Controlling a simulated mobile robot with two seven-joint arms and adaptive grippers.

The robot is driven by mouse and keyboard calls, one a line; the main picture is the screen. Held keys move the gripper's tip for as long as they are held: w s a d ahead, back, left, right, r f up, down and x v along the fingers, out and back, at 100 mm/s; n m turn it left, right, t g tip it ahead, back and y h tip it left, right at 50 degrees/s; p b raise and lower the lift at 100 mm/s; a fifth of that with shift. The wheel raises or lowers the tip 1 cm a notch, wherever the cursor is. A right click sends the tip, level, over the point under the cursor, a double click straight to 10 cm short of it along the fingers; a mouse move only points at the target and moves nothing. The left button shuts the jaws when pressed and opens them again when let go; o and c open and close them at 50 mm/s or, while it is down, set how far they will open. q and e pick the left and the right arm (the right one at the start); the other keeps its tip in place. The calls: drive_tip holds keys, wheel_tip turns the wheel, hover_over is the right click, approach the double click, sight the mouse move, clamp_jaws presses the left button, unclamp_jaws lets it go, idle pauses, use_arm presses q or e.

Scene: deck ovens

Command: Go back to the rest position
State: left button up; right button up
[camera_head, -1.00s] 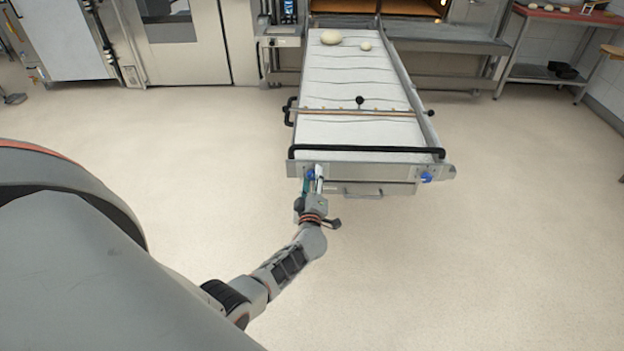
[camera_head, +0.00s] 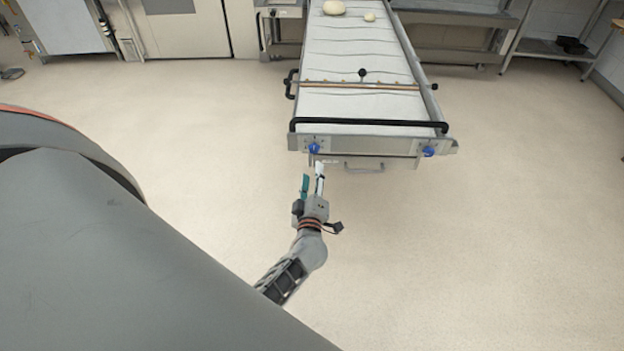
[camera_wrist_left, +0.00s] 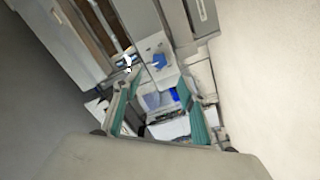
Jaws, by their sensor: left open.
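My left gripper (camera_head: 313,180) is open and empty in the head view. Its fingertips are over the floor, just in front of the near end of the loader (camera_head: 375,143). They are apart from the blue knob (camera_head: 314,148) on the loader's left front. In the left wrist view my open fingers (camera_wrist_left: 160,105) show teal sides, and a blue knob (camera_wrist_left: 159,61) stands beyond them. My right gripper is out of view.
The loader has a white belt (camera_head: 360,105), a black handle bar (camera_head: 368,123) and a second blue knob (camera_head: 428,151). Two dough pieces (camera_head: 334,8) lie at its far end. A metal rack (camera_head: 550,48) stands at the back right. The floor (camera_head: 500,230) around is clear.

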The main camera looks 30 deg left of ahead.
use_arm(q)
drive_tip(key=shift+s+d, duration=0.35)
drive_tip(key=shift+s, duration=0.25)
drive_tip(key=s+d+f+m+h, duration=0.3)
drive_tip(key=s+d+m+h, duration=0.8)
drive_tip(key=m, duration=0.4)
drive_tip(key=s+d+f+m+g, duration=0.2)
drive_tip(key=s+m, duration=0.1)
drive_tip(key=s, duration=0.3)
drive_tip(key=s+d+f+m+g+h, duration=0.1)
drive_tip(key=s+d+f+m+g, duration=0.1)
drive_tip(key=s, duration=0.5)
drive_tip(key=shift+d+m+g, duration=0.3)
drive_tip(key=shift+d+m, duration=0.45)
drive_tip(key=shift+m, duration=0.05)
drive_tip(key=shift+w, duration=0.15)
